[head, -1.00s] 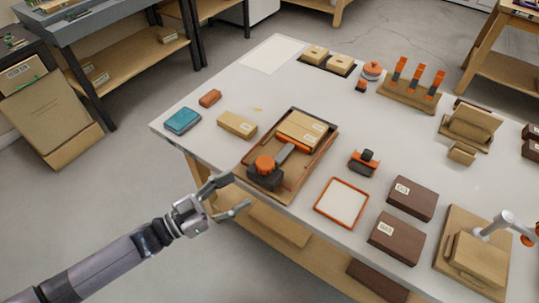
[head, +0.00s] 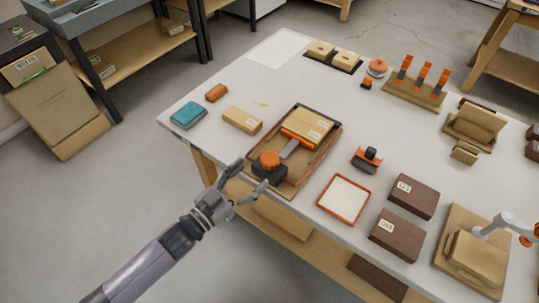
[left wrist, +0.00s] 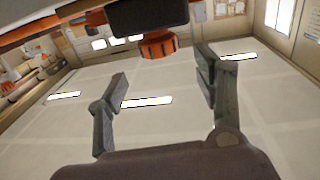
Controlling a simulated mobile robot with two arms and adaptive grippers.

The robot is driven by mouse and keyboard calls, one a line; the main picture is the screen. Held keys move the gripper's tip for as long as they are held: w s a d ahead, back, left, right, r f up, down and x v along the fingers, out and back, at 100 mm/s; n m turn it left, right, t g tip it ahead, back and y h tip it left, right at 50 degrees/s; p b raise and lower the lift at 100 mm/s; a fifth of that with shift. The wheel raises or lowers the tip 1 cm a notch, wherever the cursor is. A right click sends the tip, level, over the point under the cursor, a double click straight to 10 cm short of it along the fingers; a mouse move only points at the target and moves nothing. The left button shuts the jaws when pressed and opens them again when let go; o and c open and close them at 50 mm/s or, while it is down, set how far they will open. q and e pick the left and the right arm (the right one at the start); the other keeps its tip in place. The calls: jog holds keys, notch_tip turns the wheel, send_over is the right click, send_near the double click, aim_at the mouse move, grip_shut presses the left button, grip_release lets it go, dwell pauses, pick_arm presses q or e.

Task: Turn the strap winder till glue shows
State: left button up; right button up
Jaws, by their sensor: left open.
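The strap winder is a black block (head: 268,175) with a round orange knob (head: 270,160), at the near-left end of a brown tray (head: 328,146). A grey strap (head: 290,149) runs from it to a tan box (head: 308,126) with an orange band. My left gripper (head: 249,180) is open and empty, just off the tray's near-left corner and beside the winder, not touching the knob as far as I can see. In the left wrist view the knob (left wrist: 158,45) and black block (left wrist: 148,16) show beyond the open fingers (left wrist: 162,65). I see no glue.
An orange-rimmed tray (head: 343,199), dark boxes (head: 412,196) and a small black-and-orange tool (head: 367,159) lie right of the tray. A tan block (head: 242,120) and teal item (head: 188,115) lie left. The table's near edge runs beneath my gripper.

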aim_at(269, 158)
pick_arm(q)
jog(key=x, duration=0.8)
jog(key=shift+d+p, duration=0.1)
jog(key=shift+p, duration=0.25)
jog(key=c, duration=1.2)
jog(key=shift+o, duration=0.2)
jog(key=shift+w+r+m+g+h, duration=0.1)
jog(key=shift+m+g+h, duration=0.9)
jog(key=shift+m+g+h+b, duration=1.45)
jog(key=shift+m+g, duration=0.35)
jog(key=shift+g, duration=0.8)
jog(key=o, duration=1.2)
jog(key=shift+c, duration=0.2)
